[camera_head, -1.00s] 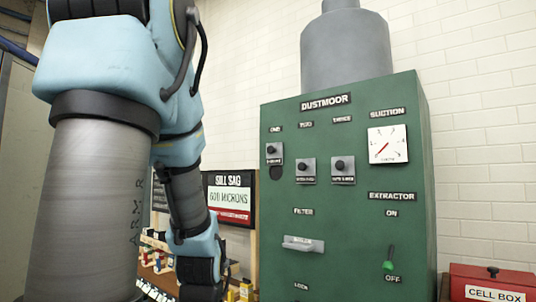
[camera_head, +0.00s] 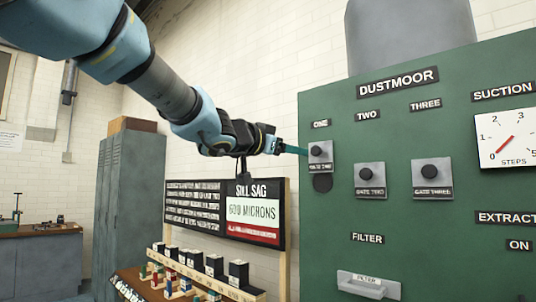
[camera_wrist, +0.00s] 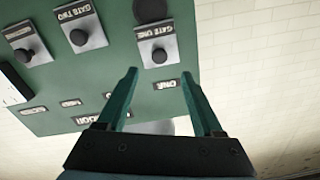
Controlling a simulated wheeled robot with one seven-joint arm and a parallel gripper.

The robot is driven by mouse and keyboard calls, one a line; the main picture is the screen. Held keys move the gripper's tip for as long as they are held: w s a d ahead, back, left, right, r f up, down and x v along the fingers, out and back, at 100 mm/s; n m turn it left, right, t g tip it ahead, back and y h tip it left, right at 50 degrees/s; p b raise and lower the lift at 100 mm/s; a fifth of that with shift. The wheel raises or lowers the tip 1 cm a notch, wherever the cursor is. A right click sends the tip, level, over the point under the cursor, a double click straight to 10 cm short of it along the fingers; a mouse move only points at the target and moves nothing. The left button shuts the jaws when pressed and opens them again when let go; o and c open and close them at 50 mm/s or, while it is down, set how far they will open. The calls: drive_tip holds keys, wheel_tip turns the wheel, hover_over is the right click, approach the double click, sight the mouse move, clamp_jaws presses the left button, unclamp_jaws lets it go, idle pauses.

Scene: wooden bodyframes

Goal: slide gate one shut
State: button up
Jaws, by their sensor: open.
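Gate one is a small grey plate (camera_head: 320,164) with a black knob, under the ONE label on the green Dustmoor cabinet. It sits higher than the other two gates, and a dark round opening (camera_head: 322,184) shows below it. In the wrist view the gate one plate (camera_wrist: 171,46) is upside down, with the opening (camera_wrist: 150,10) above it. My gripper (camera_head: 304,152) reaches in from the left close to the gate one knob. Its teal fingers are open and empty in the wrist view (camera_wrist: 158,76), with the knob just beyond and between the tips. I cannot tell whether they touch.
Gate two (camera_head: 370,181) and gate three (camera_head: 432,179) sit lower to the right, with no opening showing. A filter handle (camera_head: 366,285) juts out below. A sill sag board (camera_head: 252,212) and a shelf of small parts stand under my arm.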

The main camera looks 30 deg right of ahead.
sight(315, 150)
drive_tip(key=x, duration=0.7)
drive_tip(key=p+x, duration=0.1)
drive_tip(key=x, duration=0.2)
drive_tip(key=shift+d+r, duration=0.25)
drive_tip(key=shift+d, duration=0.15)
clamp_jaws()
idle(1.0)
